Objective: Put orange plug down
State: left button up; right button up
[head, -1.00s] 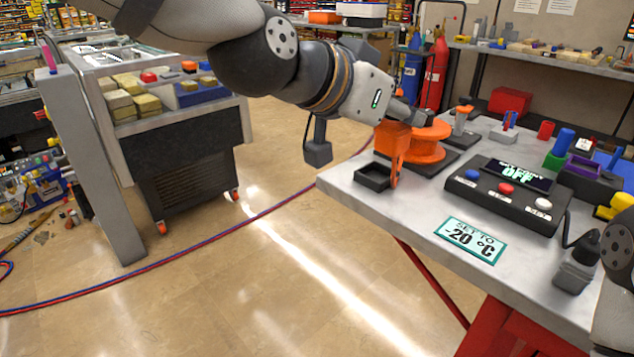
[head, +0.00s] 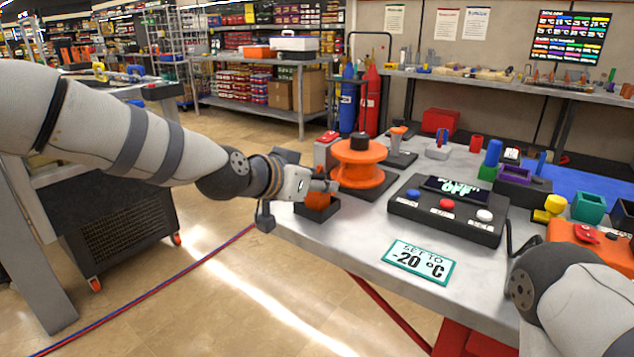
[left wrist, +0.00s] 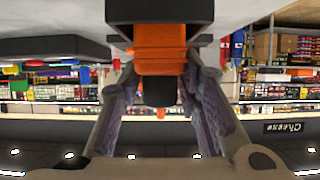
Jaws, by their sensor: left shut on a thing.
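The orange plug (head: 318,199) is at the left end of the grey table, low down at a small black holder (head: 318,213). My left gripper (head: 326,186) reaches it from the left and is shut on it. In the left wrist view the orange plug (left wrist: 160,50) lies between the two fingers, with the black holder (left wrist: 160,12) right against its far end. Its lower part looks to be inside the holder; how deep it sits is hidden. Only a link of my right arm shows at the lower right; its gripper is out of view.
An orange reel-shaped part (head: 358,165) stands close behind the plug. A black control box (head: 447,208) with blue, red and white buttons reads OFF. A "SET TO -20 °C" card (head: 419,262) lies in front. Several coloured blocks crowd the table's right side.

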pick_arm(q)
jog(key=shift+r, duration=0.2)
jog(key=shift+f, duration=0.1)
jog(key=shift+f, duration=0.15)
jog(key=o, duration=1.2)
